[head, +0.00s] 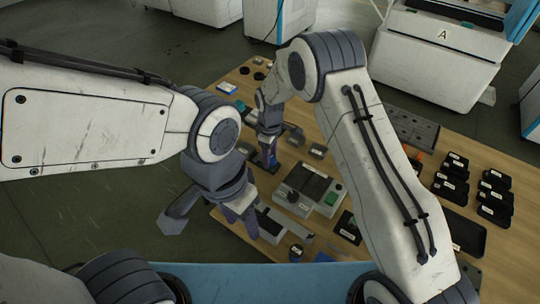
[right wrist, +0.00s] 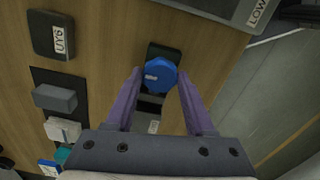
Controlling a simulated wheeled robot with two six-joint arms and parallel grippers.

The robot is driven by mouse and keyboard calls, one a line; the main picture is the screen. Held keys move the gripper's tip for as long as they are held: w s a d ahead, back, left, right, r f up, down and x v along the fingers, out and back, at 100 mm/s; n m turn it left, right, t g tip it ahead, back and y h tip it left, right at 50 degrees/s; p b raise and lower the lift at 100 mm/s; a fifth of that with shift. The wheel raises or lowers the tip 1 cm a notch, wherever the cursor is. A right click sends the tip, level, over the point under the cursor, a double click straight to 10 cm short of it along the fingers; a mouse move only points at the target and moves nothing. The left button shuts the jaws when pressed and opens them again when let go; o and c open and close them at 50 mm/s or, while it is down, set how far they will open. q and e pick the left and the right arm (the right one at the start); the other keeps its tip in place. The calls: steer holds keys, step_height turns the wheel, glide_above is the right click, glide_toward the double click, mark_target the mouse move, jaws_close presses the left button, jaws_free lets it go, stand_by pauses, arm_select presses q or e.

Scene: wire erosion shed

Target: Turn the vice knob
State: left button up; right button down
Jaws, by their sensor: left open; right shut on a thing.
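The blue knob (right wrist: 160,76), with a white mark on its face, sits on a small dark vice (right wrist: 164,50) in the right wrist view. My right gripper (right wrist: 160,80) has its two purple fingers on either side of the knob and is shut on it. In the head view my right gripper (head: 268,160) points down at the table, and the knob is mostly hidden there. My left gripper (head: 210,222) is open and empty, with its fingers spread, near the table's near left edge.
A grey device with a green button (head: 305,190) stands close to the right gripper. Several black labelled blocks (head: 495,195) are at the right of the wooden table (head: 345,110). A block labelled UY6 (right wrist: 52,35) and a grey block (right wrist: 55,98) lie left of the knob.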

steer(key=shift+r, duration=0.1)
steer(key=shift+c, duration=1.3)
jaws_free()
steer(key=shift+r, duration=0.1)
step_height(320, 180, up, 10)
steer(key=b, duration=0.1)
steer(key=shift+r, duration=0.1)
